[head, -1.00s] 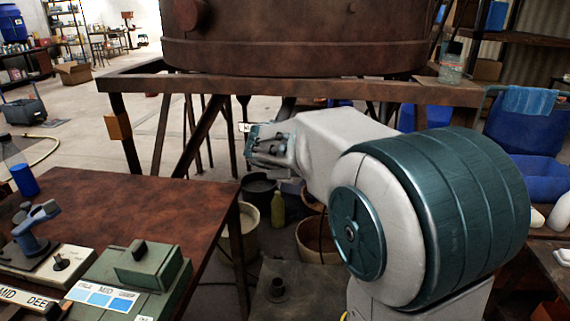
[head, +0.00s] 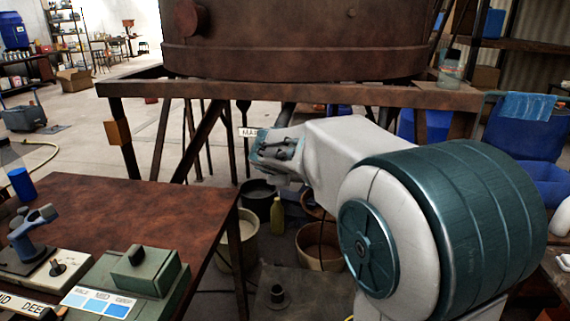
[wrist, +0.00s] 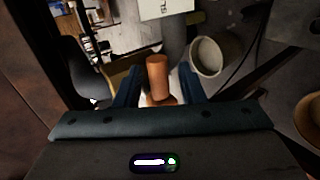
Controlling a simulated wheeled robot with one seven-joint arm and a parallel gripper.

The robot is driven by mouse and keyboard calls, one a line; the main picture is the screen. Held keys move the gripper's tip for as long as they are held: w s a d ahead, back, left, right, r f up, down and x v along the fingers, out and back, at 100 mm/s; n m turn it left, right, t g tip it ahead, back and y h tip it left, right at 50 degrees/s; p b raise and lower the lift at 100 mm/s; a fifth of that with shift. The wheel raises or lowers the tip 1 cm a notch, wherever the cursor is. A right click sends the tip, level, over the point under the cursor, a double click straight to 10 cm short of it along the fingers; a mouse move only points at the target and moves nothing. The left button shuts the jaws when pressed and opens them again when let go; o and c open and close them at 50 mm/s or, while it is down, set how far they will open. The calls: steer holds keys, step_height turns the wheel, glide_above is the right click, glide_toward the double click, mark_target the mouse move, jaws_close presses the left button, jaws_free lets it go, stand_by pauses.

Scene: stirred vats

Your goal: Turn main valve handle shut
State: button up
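An orange-brown cylindrical handle (wrist: 157,76) stands between the two fingers of my gripper (wrist: 158,88) in the wrist view. Gaps show on both sides of it, so the fingers are open and apart from it. I take it for the main valve handle. A white label (wrist: 166,9) is just beyond it at the top of the wrist view. A white lettered label (head: 249,132) also shows in the head view, just left of my arm's end; its text is too small to read surely. The handle and fingertips are hidden behind my wrist in the head view.
A large rusty vat (head: 300,45) rests on a brown frame (head: 330,92) above my arm. A brown table (head: 130,215) with control boxes (head: 135,275) is at left. Buckets (head: 318,246) and a yellow-green bottle (head: 277,217) stand on the floor below my gripper.

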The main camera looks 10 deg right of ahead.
steer(key=p+v, duration=0.2)
steer(key=v, duration=1.2)
steer(key=shift+d, duration=0.1)
steer(key=s+d+m+g+y+p, duration=0.2)
steer(key=s+m+g+y+p, duration=0.2)
steer(key=s+m+p, duration=0.9)
steer(key=shift+s+m+g+p, duration=0.3)
steer(key=shift+s+g+p, duration=1.5)
steer(key=shift+s+p, duration=1.5)
steer(key=shift+s+r+b, duration=0.15)
steer(key=shift+s+b, duration=0.4)
steer(key=shift+b, duration=0.05)
